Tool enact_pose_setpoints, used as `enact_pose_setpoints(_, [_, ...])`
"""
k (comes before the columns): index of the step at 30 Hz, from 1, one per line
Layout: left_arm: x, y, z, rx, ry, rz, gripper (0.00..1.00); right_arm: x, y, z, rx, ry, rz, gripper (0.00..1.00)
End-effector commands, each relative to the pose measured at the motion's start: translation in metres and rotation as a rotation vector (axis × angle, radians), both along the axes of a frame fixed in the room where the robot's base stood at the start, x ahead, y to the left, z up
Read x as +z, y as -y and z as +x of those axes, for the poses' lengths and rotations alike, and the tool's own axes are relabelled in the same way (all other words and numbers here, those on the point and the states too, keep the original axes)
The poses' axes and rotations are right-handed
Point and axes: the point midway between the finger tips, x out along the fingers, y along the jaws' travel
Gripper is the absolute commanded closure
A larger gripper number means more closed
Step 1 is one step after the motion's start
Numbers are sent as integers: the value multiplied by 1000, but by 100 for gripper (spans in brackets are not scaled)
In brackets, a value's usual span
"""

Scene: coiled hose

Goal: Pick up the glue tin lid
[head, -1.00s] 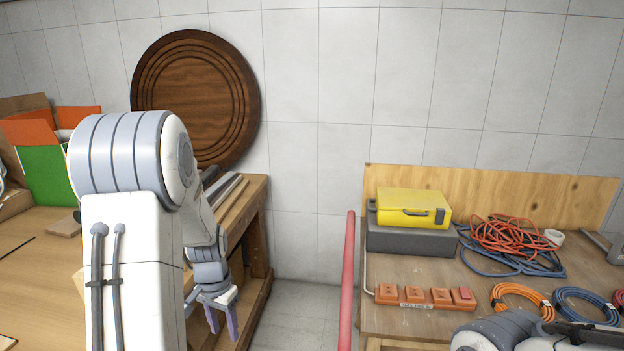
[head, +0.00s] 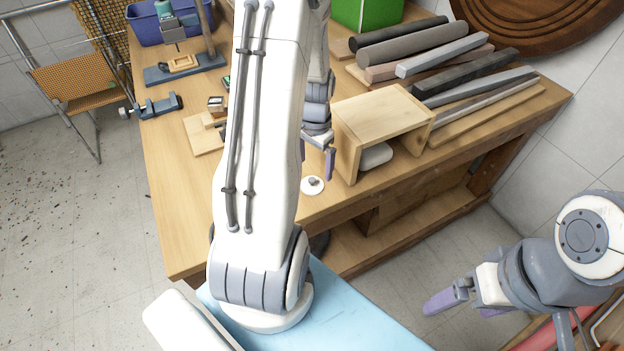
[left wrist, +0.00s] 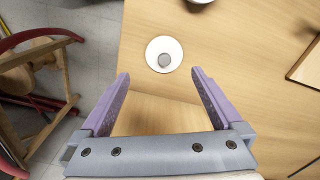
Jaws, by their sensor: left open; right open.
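The glue tin lid, a small white disc with a grey knob (head: 312,186), lies flat on the wooden workbench (head: 180,235) near its front edge. It also shows in the left wrist view (left wrist: 152,56), ahead of the fingertips and between their lines. My left gripper (head: 317,160) is open and empty, above the bench and close to the lid; its purple fingers also show in the left wrist view (left wrist: 160,75). My left arm hides part of the bench. My right gripper (head: 462,303) is open and empty, over the floor, well away from the bench.
An open wooden box (head: 385,112) with a pale object inside stands just right of the lid. Several bars and rolls (head: 440,60) lie behind it. A clamp (head: 152,106) and a small block on a board (head: 205,135) are on the left. The bench's front left is clear.

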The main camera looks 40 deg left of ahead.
Motion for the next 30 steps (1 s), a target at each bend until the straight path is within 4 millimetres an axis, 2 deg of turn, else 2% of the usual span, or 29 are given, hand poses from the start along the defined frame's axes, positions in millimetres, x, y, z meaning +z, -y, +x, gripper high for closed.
enact_pose_setpoints(3, [-14,-5,-3,9,-2,-1,0,3,0,0,0,0,0,8])
enact_pose_setpoints(9, [-26,-5,-3,10,-3,-2,0,9,0,0,0,0,0,8])
enact_pose_setpoints(18, [-63,-4,0,9,-2,-1,0,22,0,0,-1,0,0,8])
enact_pose_setpoints(28, [-70,-4,1,7,2,1,0,21,0,0,-1,0,0,8])
enact_pose_setpoints(30, [-70,-4,1,7,2,1,27,21,0,0,-1,0,0,8])
